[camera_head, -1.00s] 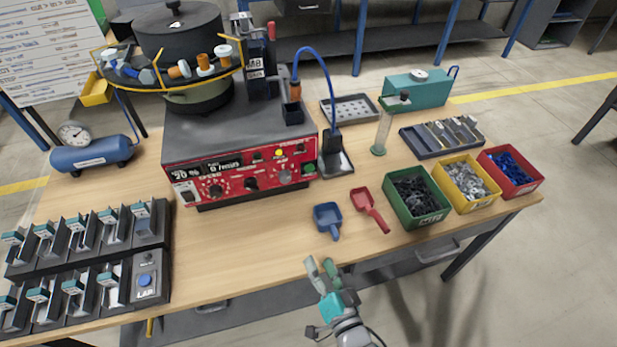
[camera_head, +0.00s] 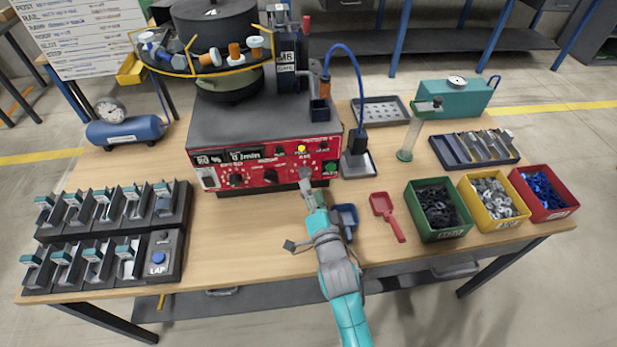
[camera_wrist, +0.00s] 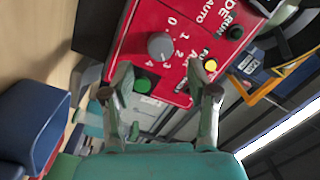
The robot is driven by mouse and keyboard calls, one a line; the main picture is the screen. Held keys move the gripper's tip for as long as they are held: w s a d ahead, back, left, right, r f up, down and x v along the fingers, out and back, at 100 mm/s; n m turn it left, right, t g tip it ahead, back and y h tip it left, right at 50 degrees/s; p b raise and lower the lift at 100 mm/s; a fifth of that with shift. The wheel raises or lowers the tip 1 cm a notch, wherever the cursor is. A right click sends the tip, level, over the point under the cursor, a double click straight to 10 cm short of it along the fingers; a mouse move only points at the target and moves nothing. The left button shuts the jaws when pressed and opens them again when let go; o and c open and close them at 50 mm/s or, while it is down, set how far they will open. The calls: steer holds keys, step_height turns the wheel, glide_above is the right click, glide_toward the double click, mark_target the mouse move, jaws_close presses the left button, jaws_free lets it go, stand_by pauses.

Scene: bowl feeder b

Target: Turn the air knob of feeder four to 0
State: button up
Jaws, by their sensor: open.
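In the head view my gripper (camera_head: 306,186) is just in front of the panel's right part and partly hides the knob there.
Black knobs (camera_head: 236,180) sit further left on the panel. A green button (camera_wrist: 142,84) and a lit yellow lamp (camera_wrist: 210,65) are near the grey knob. A blue scoop (camera_head: 346,218) and a red scoop (camera_head: 387,214) lie right of my arm.

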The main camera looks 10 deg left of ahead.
mark_target(307, 176)
steer(key=shift+x, duration=2.45)
jaws_close()
